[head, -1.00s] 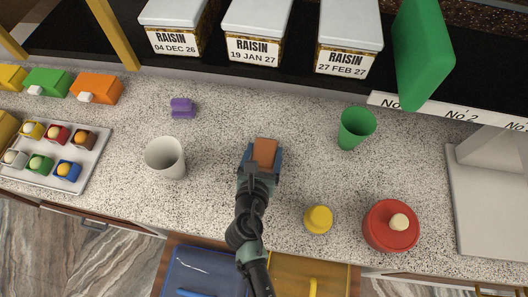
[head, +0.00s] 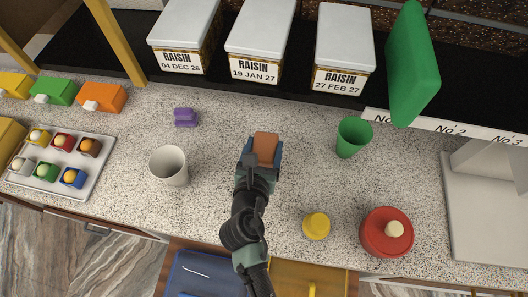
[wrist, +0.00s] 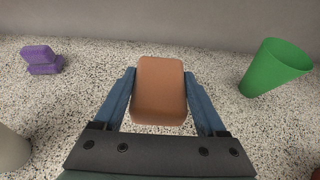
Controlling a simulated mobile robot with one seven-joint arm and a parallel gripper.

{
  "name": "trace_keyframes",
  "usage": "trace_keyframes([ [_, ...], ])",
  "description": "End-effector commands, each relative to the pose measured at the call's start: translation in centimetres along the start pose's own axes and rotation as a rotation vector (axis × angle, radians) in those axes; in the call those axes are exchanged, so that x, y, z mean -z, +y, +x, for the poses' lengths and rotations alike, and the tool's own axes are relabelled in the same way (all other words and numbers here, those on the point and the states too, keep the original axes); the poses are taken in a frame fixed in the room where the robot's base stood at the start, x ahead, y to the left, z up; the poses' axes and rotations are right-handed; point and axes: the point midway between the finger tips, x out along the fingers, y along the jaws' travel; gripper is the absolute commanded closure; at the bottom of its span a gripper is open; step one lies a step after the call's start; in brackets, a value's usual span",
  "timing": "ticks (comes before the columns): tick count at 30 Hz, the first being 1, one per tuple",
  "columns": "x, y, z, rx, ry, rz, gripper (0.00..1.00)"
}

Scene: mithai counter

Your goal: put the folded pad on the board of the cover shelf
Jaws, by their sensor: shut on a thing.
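The brown pad (head: 265,148), a rounded block that I take to be the folded pad, is held between the two blue fingers of my gripper (head: 263,157). In the wrist view the pad (wrist: 160,91) sits between the fingers (wrist: 162,103), with its broad face showing. My gripper is over the middle of the speckled counter; the height of the pad above it is hard to tell. At the back is a dark shelf (head: 292,98). A white strip (head: 400,122) marked with numbers runs along its right front edge. I cannot tell which surface is the cover shelf's board.
Raisin tins (head: 255,45) and an upright green slab (head: 412,65) stand at the back. A green cup (head: 352,137) is right of my gripper; a white cup (head: 169,166) and purple piece (head: 185,117) are left. A yellow knob-like piece (head: 316,226) and red lidded pot (head: 386,232) stand front right.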

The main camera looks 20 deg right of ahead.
Motion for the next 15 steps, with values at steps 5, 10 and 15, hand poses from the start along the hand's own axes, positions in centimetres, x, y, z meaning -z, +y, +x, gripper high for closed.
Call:
trace_keyframes([
  [5, -2.1, 0.0, -0.9, 0.000, -0.001, 0.000, 0.89],
  [10, -1.8, 0.6, -1.5, -0.023, 0.002, -0.012, 0.89],
  [15, 1.4, 3.3, -4.2, -0.164, 0.002, -0.074, 0.89],
])
